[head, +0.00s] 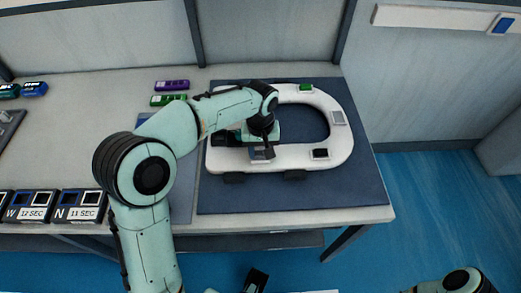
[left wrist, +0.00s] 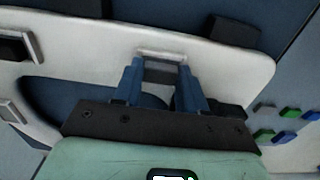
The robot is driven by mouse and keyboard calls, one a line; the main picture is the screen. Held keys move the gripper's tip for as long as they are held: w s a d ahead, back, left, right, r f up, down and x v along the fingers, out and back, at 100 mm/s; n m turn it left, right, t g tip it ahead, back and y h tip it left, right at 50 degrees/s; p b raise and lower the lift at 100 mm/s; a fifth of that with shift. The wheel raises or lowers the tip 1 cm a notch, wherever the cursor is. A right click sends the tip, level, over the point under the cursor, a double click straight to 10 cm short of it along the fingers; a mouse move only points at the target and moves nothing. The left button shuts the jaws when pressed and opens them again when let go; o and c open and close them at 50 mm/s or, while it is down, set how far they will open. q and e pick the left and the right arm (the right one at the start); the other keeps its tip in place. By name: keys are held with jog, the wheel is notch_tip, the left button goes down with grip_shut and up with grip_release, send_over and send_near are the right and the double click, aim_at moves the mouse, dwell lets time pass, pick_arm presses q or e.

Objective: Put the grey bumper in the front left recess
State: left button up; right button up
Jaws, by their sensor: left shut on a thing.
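The white toilet seat (head: 225,160) lies on a dark blue mat. My left gripper (left wrist: 160,88) is over the seat's front left part and is shut on the grey bumper (left wrist: 163,71). The bumper is between the blue fingers, right at a pale-rimmed recess (left wrist: 161,54) in the seat. I cannot tell whether it is fully seated or just above. In the head view my left gripper (head: 262,152) hides most of this recess and the bumper.
The front right recess (head: 320,154) looks dark. A grey piece or recess (head: 338,118) is at the right and a green bumper (head: 306,87) at the back. Purple (head: 171,85) and green (head: 168,100) boxes stand back left. Timer boxes (head: 79,206) line the left front edge.

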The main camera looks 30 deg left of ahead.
aim_at(261, 154)
pick_arm(q)
jog(key=shift+f, duration=0.2)
jog(key=o, duration=1)
jog(key=shift+r, duration=0.2)
notch_tip(261, 154, up, 12)
jog(key=shift+r+p, duration=0.1)
jog(key=shift+p, duration=1.1)
